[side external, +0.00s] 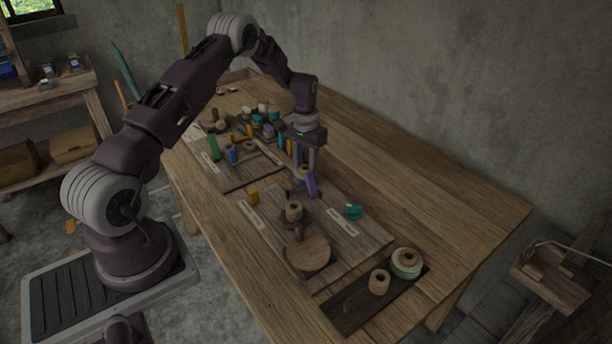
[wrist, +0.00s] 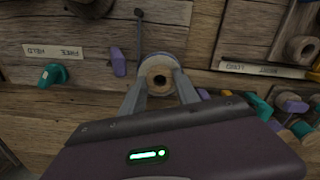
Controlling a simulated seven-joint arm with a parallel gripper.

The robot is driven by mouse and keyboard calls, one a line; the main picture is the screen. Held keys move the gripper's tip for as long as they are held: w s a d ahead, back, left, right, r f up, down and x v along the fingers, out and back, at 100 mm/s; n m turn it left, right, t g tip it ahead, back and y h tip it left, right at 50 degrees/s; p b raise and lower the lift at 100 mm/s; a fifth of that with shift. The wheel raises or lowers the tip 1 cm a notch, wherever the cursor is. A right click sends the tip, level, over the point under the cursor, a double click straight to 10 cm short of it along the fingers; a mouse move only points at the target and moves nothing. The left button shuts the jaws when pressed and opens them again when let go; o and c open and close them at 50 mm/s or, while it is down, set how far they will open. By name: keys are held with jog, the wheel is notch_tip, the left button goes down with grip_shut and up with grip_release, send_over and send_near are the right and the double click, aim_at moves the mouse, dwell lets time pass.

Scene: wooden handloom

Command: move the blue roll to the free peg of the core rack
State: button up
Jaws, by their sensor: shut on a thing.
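My gripper (wrist: 162,88) is shut on a roll with a tan, hollow core and a thin blue-grey band, which I take as the blue roll (wrist: 166,57). One finger is on each side of it. In the side view my gripper (side external: 304,172) holds it low over the table, near the back edge of the front board; its underside is hidden. In the wrist view a thin dark peg (wrist: 140,18) with a small round head shows bare beyond the roll. I cannot tell whether it belongs to the core rack.
A purple piece (wrist: 118,63) and a teal piece (wrist: 53,75) lie near a label (wrist: 55,51). Several coloured pieces crowd the rear board. The table's right side (side external: 430,195) is clear.

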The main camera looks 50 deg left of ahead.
jog(key=shift+r, duration=2.5)
jog(key=shift+r, duration=0.25)
notch_tip(320, 180, up, 6)
jog(key=s+d+m, duration=0.1)
jog(key=s+d, duration=0.2)
jog(key=d, duration=0.7)
jog(key=s+d+m, duration=0.2)
jog(key=s+d, duration=0.1)
jog(key=d, duration=0.8)
jog(key=s+d+m, duration=0.1)
jog(key=s+d, duration=0.2)
jog(key=d, duration=0.7)
jog(key=s+d+m, duration=0.2)
jog(key=s+d, duration=0.5)
jog(key=s, duration=0.1)
jog(key=shift+a+f, duration=0.15)
jog(key=shift+f, duration=5.25)
